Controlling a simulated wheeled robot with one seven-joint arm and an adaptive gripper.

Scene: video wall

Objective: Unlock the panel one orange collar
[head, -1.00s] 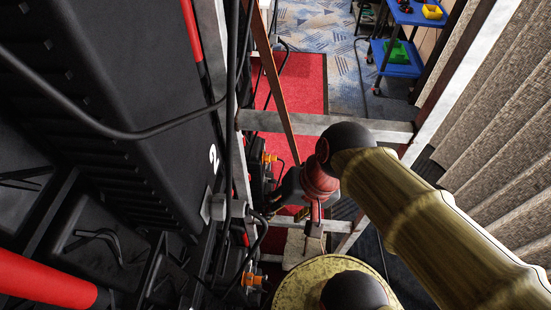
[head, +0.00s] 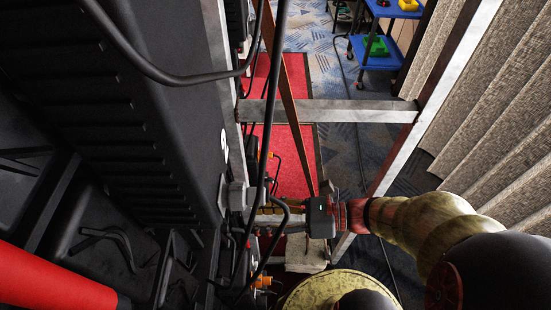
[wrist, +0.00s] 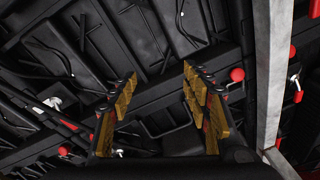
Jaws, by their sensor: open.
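Two small orange collars show in the head view on the back of the panel row. The near one (head: 263,281) is low in the picture, and the far one (head: 262,155) is higher up, partly behind cables. I cannot tell which belongs to panel one. My gripper (head: 262,209) points left toward the panels, between the two collars in the picture, with cables across it. In the wrist view my gripper (wrist: 159,76) has its gold-padded fingers apart with nothing held between them. I cannot make out an orange collar in the wrist view.
Black cables (head: 272,130) hang in front of the panels. A grey metal crossbar (head: 340,111) and slanted post surround my arm. Red knobs (wrist: 237,74) and a metal upright (wrist: 272,70) show in the wrist view. Pleated curtains (head: 500,130) stand at the right.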

